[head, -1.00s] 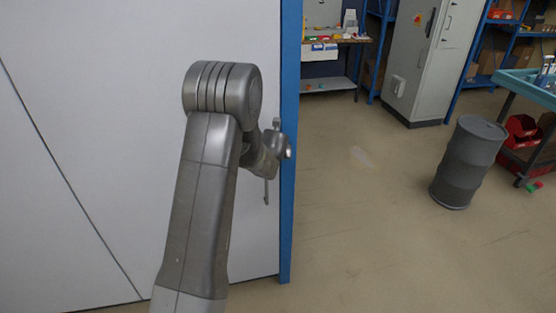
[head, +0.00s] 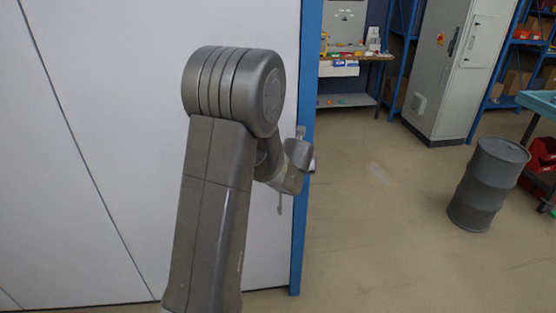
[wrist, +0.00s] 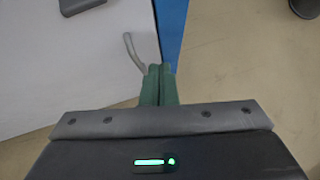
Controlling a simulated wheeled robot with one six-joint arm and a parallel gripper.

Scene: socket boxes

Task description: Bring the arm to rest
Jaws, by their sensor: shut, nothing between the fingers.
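My gripper (wrist: 160,84) shows in the wrist view with its two green fingers side by side, shut and empty. The fingertips point toward the blue edge of a white door or panel. A grey curved handle (wrist: 134,52) is just left of the fingertips; I cannot tell whether they touch it. In the head view my arm rises from the bottom centre and bends at a large rounded joint. My wrist reaches beyond it, near the blue edge, and the fingers are hidden there.
The white panel (head: 90,150) fills the left, ending at a blue edge (head: 309,130). A grey drum (head: 487,184) stands on the right. Behind are a grey cabinet (head: 462,70), a workbench (head: 355,58) and blue shelving. The floor (head: 385,235) between panel and drum is open.

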